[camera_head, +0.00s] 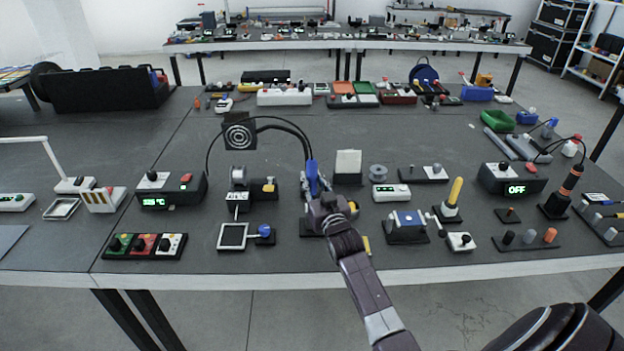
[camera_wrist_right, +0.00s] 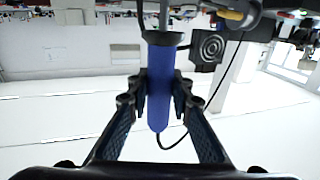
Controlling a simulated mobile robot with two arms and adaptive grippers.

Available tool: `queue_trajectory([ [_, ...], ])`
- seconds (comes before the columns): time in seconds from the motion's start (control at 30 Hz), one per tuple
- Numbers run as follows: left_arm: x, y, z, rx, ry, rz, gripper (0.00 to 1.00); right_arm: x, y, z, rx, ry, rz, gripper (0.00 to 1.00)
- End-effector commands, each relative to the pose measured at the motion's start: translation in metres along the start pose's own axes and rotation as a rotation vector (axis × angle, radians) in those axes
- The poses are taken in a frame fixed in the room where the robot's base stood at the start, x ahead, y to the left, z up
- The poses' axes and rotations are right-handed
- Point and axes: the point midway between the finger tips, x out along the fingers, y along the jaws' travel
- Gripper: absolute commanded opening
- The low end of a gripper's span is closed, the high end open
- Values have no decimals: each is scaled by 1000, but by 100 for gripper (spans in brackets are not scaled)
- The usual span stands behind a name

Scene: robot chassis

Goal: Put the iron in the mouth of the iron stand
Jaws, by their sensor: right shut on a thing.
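A soldering iron with a blue handle (camera_head: 311,177) is held by my right gripper (camera_head: 318,192) over the middle of the table. The right wrist view shows both fingers of the gripper (camera_wrist_right: 160,88) closed around the blue handle (camera_wrist_right: 160,100). A dark collar and thin metal shaft (camera_wrist_right: 163,18) extend from it toward the table side. A black cable loops from the handle to the left. A dark base (camera_head: 308,224), possibly the iron stand, is partly hidden behind my gripper. The stand's mouth and the iron's tip against it cannot be made out. My left gripper is not in view.
A control box with a lit display (camera_head: 172,189) and a black square with rings (camera_head: 239,135) stand to the left. A white block (camera_head: 348,166) and a blue-topped device (camera_head: 407,224) are close on the right. An orange-handled iron (camera_head: 571,180) stands farther right.

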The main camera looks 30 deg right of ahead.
Motion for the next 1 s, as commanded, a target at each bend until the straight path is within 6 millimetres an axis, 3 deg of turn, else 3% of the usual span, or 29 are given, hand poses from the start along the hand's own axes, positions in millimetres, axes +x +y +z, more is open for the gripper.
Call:
queue_trajectory([
  [1.0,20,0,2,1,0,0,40,0,0,26,0,2,0,0],
])
